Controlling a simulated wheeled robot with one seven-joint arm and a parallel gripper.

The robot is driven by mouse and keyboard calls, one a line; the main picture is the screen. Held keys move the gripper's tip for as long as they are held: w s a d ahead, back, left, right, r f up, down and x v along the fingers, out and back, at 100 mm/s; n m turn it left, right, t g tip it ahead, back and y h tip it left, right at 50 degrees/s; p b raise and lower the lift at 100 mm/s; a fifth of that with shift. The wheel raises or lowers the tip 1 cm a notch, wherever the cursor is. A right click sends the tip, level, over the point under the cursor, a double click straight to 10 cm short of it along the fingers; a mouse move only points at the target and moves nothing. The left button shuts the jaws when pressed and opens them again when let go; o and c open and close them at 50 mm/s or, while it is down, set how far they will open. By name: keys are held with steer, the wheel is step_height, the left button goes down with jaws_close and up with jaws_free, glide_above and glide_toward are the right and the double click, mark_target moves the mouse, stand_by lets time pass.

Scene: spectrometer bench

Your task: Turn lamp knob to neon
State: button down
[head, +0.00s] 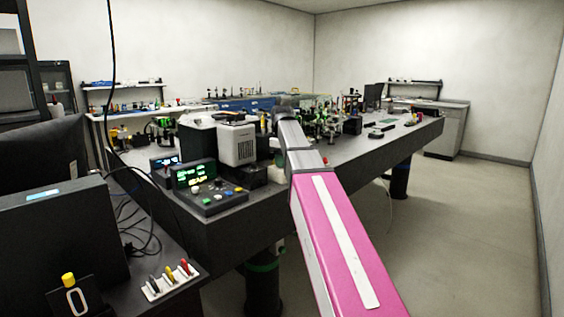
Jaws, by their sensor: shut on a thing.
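The lamp knob cannot be made out for sure. A white housing with dark vent slots (237,146) stands on the near end of the dark bench and may be the lamp unit. In front of it is a control box with a lit green and yellow display and several coloured buttons (212,197). My arm, pink with a grey end section, reaches up to the bench just right of the white housing. My gripper is hidden behind the arm's end, so its fingers and anything between them do not show. The arm also covers part of the bench beside the housing.
The long dark optical bench (235,222) carries many small optics (322,118) toward its far end. At the near left are a dark box (60,240), loose black cables and a white rack with coloured-topped items (172,280). The floor right of the bench (470,220) is clear.

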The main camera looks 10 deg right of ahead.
steer(key=m, duration=0.4)
steer(key=shift+m, duration=2.5)
steer(key=c, duration=1)
jaws_free()
